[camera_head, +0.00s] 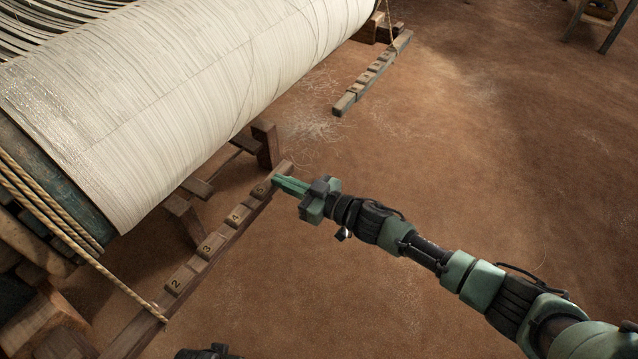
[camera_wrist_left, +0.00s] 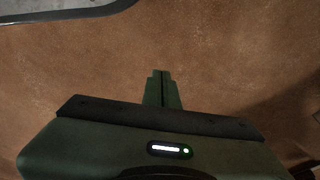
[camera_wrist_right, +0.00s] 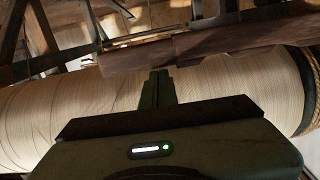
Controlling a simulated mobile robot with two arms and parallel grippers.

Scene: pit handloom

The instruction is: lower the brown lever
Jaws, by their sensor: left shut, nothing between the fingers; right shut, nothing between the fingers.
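A long brown wooden bar (camera_head: 222,238) with several numbered blocks runs diagonally below the cloth roll in the head view. It is the most lever-like brown thing here, but I cannot tell for sure that it is the lever. My right gripper (camera_head: 280,183) is shut and empty, its fingertips at the bar's upper right end, beside the last block; I cannot tell whether they touch. In the right wrist view, my shut fingers (camera_wrist_right: 159,76) point toward a brown wooden beam (camera_wrist_right: 225,40). My left gripper (camera_wrist_left: 162,76) is shut and empty over brown floor.
A large roll of pale cloth (camera_head: 180,85) fills the upper left of the head view. A rope (camera_head: 95,262) runs down to the bar's near end. Another bar with blocks (camera_head: 372,75) lies farther back. The brown floor (camera_head: 480,160) at right is clear.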

